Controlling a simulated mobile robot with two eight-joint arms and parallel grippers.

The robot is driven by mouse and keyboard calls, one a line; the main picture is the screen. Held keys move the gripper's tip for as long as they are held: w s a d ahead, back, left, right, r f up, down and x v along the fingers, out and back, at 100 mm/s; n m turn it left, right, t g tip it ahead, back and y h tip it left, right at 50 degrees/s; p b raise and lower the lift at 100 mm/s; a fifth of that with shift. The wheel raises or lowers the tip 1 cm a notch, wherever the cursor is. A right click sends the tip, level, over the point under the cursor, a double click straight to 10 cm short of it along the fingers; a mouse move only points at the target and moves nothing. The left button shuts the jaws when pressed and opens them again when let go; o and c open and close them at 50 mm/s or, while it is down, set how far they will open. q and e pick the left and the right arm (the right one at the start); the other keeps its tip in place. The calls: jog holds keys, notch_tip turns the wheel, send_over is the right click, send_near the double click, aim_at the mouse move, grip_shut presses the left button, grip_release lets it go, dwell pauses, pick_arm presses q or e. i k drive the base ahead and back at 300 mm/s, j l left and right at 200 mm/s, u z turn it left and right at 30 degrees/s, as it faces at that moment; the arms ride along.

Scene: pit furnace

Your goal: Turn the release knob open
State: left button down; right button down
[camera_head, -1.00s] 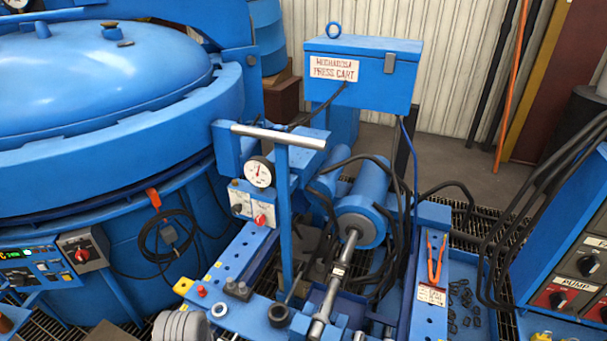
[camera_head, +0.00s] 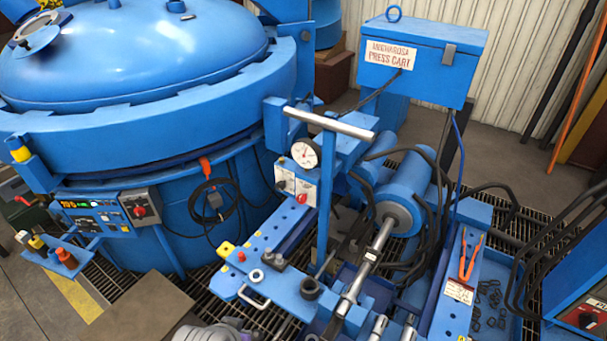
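A small white panel (camera_head: 293,182) with two knobs sits under the round gauge (camera_head: 306,154) on the blue press cart. One is a red knob (camera_head: 302,198) at the lower right of the panel; the other is a dark knob (camera_head: 281,185) at its left. The labels are too small to read, so I cannot tell which is the release knob or how it is set. Neither gripper shows clearly. A grey ribbed shape is cut off at the bottom edge, and I cannot tell what it is.
A T-shaped pump handle (camera_head: 330,124) stands upright just right of the gauge. A cylinder (camera_head: 403,195) with a steel rod and black hoses lies further right. The large furnace (camera_head: 150,130) fills the left. Orange-handled pliers (camera_head: 470,256) lie on the cart's right rail.

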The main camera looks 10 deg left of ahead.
aim_at(302, 199)
jog(key=i+j+u, duration=0.1)
jog(key=j+u, duration=0.2)
jog(key=i+j+u, duration=0.1)
jog(key=j+u, duration=0.2)
jog(key=i+j+u, duration=0.15)
jog(key=j+u, duration=0.15)
jog(key=j, duration=0.1)
